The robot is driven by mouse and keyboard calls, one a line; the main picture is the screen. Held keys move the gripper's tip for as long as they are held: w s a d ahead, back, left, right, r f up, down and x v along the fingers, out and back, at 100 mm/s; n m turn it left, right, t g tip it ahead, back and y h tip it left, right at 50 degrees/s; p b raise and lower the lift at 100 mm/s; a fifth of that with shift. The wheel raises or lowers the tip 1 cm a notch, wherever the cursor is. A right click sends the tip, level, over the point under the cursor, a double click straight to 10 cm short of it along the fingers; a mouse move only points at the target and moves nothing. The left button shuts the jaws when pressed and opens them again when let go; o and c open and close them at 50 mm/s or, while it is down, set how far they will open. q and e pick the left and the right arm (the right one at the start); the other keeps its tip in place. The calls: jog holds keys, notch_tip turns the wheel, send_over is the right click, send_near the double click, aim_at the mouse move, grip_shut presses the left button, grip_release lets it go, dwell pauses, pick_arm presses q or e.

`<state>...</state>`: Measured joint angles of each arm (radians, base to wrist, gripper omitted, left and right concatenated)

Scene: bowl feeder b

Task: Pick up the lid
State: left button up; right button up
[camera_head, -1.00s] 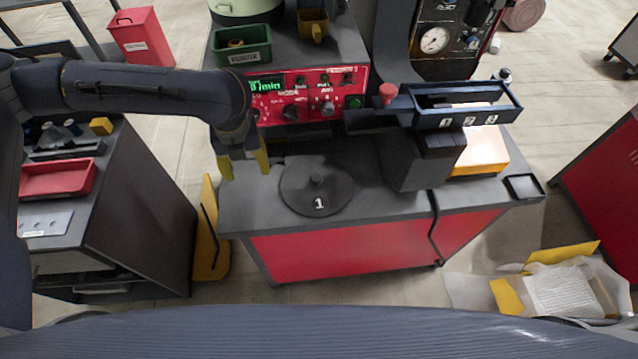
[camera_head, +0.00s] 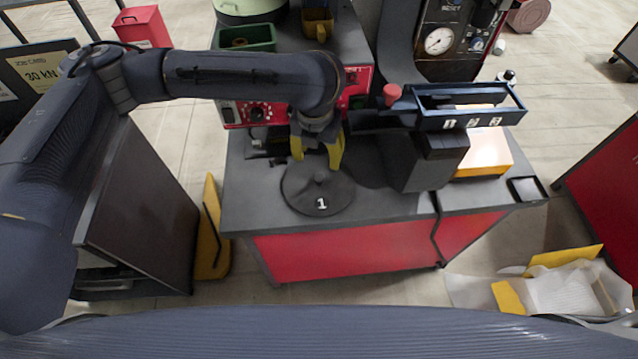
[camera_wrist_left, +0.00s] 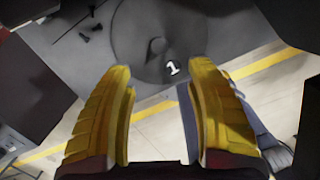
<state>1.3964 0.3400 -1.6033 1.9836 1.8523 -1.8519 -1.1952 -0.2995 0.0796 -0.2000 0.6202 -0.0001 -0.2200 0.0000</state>
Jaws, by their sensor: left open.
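The lid (camera_head: 318,193) is a round dark grey disc with a small knob in its middle and a white "1" near its front edge. It lies flat on the dark grey bench top. My left gripper (camera_head: 317,163) has yellow fingers, is open and empty, and hangs just behind and above the lid's knob in the head view. In the left wrist view the lid (camera_wrist_left: 140,45) shows beyond the spread fingers of my gripper (camera_wrist_left: 160,90), with the knob between and ahead of the tips. My right gripper is not in view.
A red control panel (camera_head: 257,113) stands behind the lid, partly hidden by my left arm. A dark block (camera_head: 430,160) and a blue-edged tray (camera_head: 470,107) marked 1, 2, 3 stand to the right. A green bin (camera_head: 247,38) is at the back. The bench's front edge is close to the lid.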

aim_at(319, 177)
pick_arm(q)
jog(key=shift+w+d+f, duration=0.1)
jog(key=shift+w+f, duration=0.15)
jog(key=shift+f, duration=1.85)
jog(key=shift+w+a+f, duration=0.1)
jog(key=shift+w+f, duration=0.1)
jog(key=shift+f, duration=1.9)
jog(key=shift+w+d+f, duration=0.1)
jog(key=shift+w+f, duration=0.15)
jog(key=shift+f, duration=1.85)
jog(key=shift+o, duration=0.2)
grip_shut()
